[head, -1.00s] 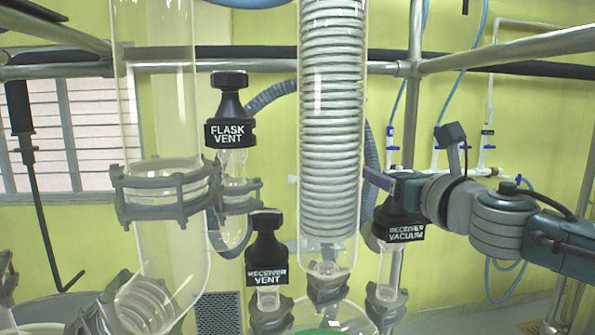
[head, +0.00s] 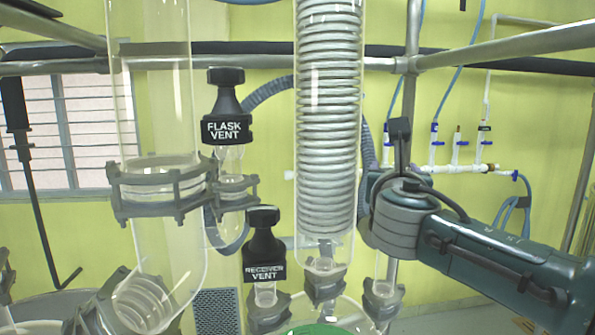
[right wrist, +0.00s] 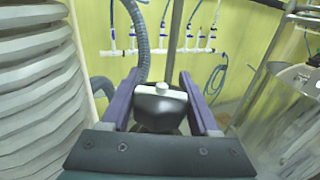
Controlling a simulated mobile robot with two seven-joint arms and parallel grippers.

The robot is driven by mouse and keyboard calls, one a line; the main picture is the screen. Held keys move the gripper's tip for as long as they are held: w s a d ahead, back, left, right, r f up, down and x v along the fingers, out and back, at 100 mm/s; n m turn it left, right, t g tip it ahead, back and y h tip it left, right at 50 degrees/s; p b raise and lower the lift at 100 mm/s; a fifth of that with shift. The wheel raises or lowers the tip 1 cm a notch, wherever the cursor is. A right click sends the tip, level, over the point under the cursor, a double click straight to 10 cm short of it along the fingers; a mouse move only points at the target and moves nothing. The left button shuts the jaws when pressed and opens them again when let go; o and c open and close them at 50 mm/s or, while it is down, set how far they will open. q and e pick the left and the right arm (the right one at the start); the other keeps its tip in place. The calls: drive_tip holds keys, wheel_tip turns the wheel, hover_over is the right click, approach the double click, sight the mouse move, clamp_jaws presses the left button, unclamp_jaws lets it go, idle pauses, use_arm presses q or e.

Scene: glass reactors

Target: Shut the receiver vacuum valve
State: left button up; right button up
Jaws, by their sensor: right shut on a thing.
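The receiver vacuum valve shows in the right wrist view as a black knob (right wrist: 160,107) with a white piece on top. It sits between the two purple fingers of my right gripper (right wrist: 158,92), which is shut on it. In the head view my right wrist covers the knob and its label. Only the clamped glass joint (head: 383,300) below it shows there. My left gripper is not in view.
The receiver vent knob (head: 264,248) and flask vent knob (head: 227,118) stand to the left. The glass coil condenser (head: 328,120) is close beside my right wrist. Metal rails (head: 250,65) cross behind. A hose manifold (head: 460,168) is on the wall.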

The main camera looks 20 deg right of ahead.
drive_tip(key=shift+s+d+f+m+g+h+b, duration=0.1)
drive_tip(key=shift+s+d+m+g+h+b, duration=0.05)
drive_tip(key=shift+m+g+h+b, duration=0.85)
drive_tip(key=shift+s+d+m+g+h+b, duration=0.15)
drive_tip(key=shift+m+g+h+b, duration=0.15)
drive_tip(key=shift+m+g+h, duration=0.3)
drive_tip(key=o, duration=1.1)
drive_tip(key=shift+s+a+r+p, duration=0.2)
drive_tip(key=shift+a+r+p, duration=0.1)
drive_tip(key=shift+p, duration=0.15)
drive_tip(key=p+v, duration=0.5)
drive_tip(key=v, duration=0.4)
drive_tip(key=shift+a+f, duration=0.15)
drive_tip(key=shift+f, duration=0.05)
